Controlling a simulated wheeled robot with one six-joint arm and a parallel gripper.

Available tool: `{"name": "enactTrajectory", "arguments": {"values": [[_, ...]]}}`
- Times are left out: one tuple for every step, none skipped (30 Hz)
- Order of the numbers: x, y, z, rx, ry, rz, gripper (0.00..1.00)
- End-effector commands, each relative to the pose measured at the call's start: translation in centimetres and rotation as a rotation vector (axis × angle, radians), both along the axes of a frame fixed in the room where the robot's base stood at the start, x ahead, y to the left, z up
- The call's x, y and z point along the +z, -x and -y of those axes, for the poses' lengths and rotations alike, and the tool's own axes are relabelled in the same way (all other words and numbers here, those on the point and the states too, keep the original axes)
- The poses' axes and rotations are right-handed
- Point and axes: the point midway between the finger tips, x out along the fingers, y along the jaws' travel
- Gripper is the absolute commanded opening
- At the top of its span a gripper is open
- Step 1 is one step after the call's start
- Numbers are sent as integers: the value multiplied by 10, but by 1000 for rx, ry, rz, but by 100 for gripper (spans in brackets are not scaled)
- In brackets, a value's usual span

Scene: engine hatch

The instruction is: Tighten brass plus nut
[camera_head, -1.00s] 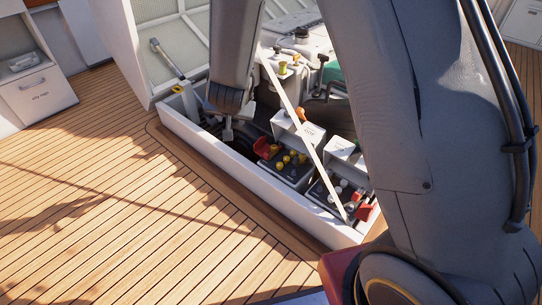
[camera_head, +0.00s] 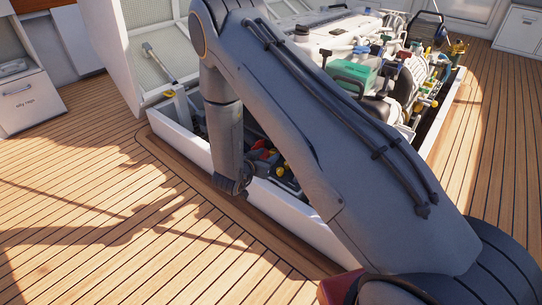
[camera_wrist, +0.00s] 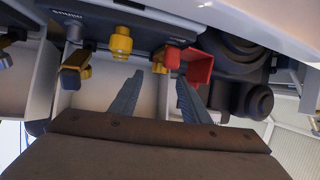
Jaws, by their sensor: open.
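In the wrist view, several yellow, brass-coloured fittings hang along the dark battery edge: a round yellow one (camera_wrist: 121,43), a smaller yellow-orange one (camera_wrist: 159,58) beside a red open cover (camera_wrist: 196,63), and a brass one at left (camera_wrist: 75,69). I cannot tell for sure which is the plus nut. My gripper (camera_wrist: 159,77) is open and empty, its two fingers apart, pointing toward the smaller fitting and the red cover. In the head view, my wrist is at the hatch's front wall. Yellow fittings (camera_head: 281,171) show partly behind my arm; my fingers cannot be made out there.
The white hatch wall (camera_head: 293,206) runs along the front of the opening. The raised hatch lid (camera_head: 150,30) stands at the back left. The engine with a green part (camera_head: 356,73) is behind my arm. The wooden deck (camera_head: 90,210) at left is clear.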

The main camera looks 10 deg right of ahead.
Motion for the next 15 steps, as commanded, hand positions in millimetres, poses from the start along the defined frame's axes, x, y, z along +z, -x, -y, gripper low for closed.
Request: {"name": "enactTrajectory", "arguments": {"values": [[-6, -7, 6, -3, -1, 1, 42], [-8, -10, 9, -3, 0, 0, 42], [-10, -14, 12, -2, 0, 0, 42], [-11, -17, 14, -1, 1, 1, 42], [-13, -20, 16, -1, 1, 1, 42], [-14, -23, 19, 0, -1, 1, 42], [-15, -25, 21, -1, 0, 0, 42], [-16, -27, 22, 0, -1, 1, 42], [-16, -28, 23, 0, -1, 0, 42], [-17, -29, 24, 0, -1, 0, 42], [-17, -30, 25, 0, -1, -1, 42], [-17, -31, 25, 1, -1, -1, 42], [-17, -31, 25, 1, -1, -1, 42], [-17, -31, 26, 1, 0, -1, 42], [-17, -31, 26, 1, 0, -1, 42]]}}
